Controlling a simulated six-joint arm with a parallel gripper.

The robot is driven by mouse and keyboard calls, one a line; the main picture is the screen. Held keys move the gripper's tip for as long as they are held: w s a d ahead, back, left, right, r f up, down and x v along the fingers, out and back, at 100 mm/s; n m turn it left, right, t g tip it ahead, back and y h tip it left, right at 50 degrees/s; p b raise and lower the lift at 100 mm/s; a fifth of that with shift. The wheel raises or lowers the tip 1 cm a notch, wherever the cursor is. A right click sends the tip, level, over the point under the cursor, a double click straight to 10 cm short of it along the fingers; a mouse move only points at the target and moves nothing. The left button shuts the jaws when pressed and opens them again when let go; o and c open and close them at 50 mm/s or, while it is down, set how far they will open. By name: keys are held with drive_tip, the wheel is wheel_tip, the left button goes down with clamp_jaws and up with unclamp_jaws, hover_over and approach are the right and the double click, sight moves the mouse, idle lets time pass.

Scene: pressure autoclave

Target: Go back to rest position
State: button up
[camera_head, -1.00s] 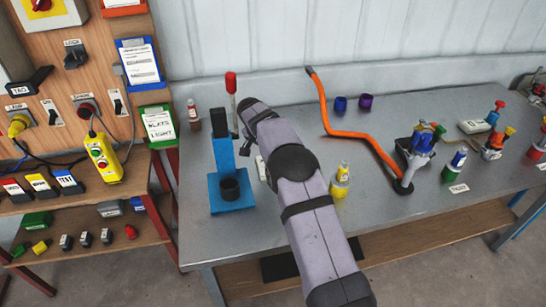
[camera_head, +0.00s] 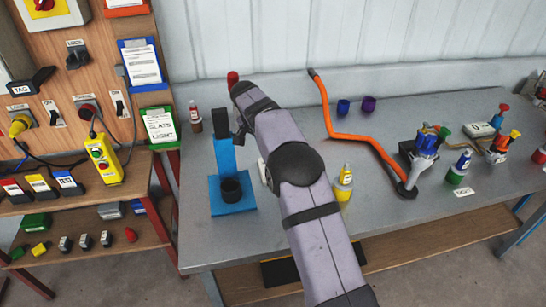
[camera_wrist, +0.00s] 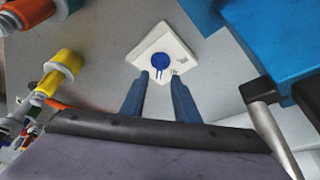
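In the wrist view my gripper (camera_wrist: 160,76) shows two blue fingers standing apart, with nothing held between them. Beyond the fingertips, a white square block (camera_wrist: 146,47) with a round blue knob (camera_wrist: 161,64) lies on the grey table. In the head view my arm reaches over the table from the front edge, with its far end beside the blue press stand (camera_head: 226,155). The gripper's fingers are hidden behind the arm there. The red lever knob (camera_head: 232,78) shows just past the arm's far end.
A yellow bottle (camera_head: 343,184) stands right of my arm. A wooden control panel (camera_head: 90,60) is at left. The table's middle is mostly free.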

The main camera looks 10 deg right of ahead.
drive_tip(key=shift+s+a+r, duration=0.15)
drive_tip(key=shift+r, duration=0.4)
drive_tip(key=s+f+n+g+y, duration=0.1)
drive_tip(key=s+f+n, duration=0.1)
drive_tip(key=s, duration=1.1)
drive_tip(key=s+f+n+g+y, duration=0.1)
drive_tip(key=s+n, duration=0.3)
drive_tip(key=s, duration=0.9)
drive_tip(key=s+f+n+y, duration=0.1)
drive_tip(key=s+f+n, duration=0.2)
drive_tip(key=s, duration=1)
drive_tip(key=shift+a+f+n+g+y, duration=0.3)
drive_tip(key=shift+n+g, duration=0.1)
drive_tip(key=shift+n, duration=0.2)
